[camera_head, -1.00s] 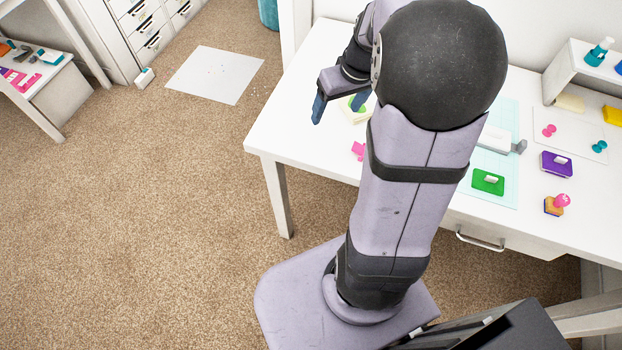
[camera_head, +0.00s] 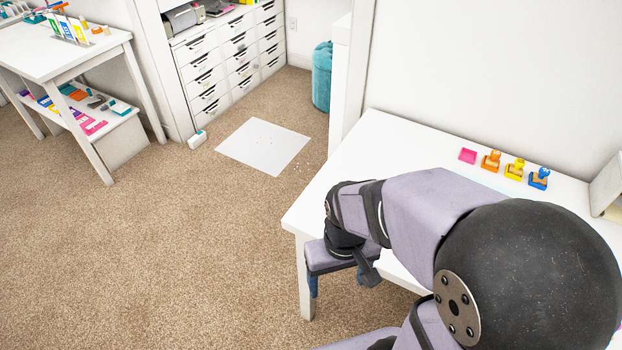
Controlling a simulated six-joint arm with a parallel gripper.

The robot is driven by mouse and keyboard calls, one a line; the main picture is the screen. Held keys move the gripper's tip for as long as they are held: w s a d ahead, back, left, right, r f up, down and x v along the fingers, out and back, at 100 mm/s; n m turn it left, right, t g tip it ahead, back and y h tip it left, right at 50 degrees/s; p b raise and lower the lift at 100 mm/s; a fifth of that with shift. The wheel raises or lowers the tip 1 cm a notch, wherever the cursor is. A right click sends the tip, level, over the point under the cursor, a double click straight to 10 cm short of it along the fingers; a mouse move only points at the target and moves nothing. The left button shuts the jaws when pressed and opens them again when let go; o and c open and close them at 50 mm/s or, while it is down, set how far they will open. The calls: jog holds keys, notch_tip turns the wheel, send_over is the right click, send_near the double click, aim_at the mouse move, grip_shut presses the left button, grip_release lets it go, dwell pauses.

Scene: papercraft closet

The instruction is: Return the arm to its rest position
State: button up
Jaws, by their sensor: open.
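My gripper (camera_head: 337,283) points down beside the near left corner of the white table (camera_head: 385,130). Its two blue fingertips show spread apart, with nothing visible between them. My arm is folded, with its large black elbow joint at the lower right, and it hides much of the table's near part.
A white sheet (camera_head: 263,146) lies on the carpet. White drawers (camera_head: 225,65) and a teal pouf (camera_head: 322,76) are behind. Open carpet lies left.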

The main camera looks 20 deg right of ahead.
notch_tip(320, 180, up, 10)
jog(key=p, duration=1)
notch_tip(320, 180, down, 45)
jog(key=b, duration=4.5)
jog(key=shift+r, duration=0.15)
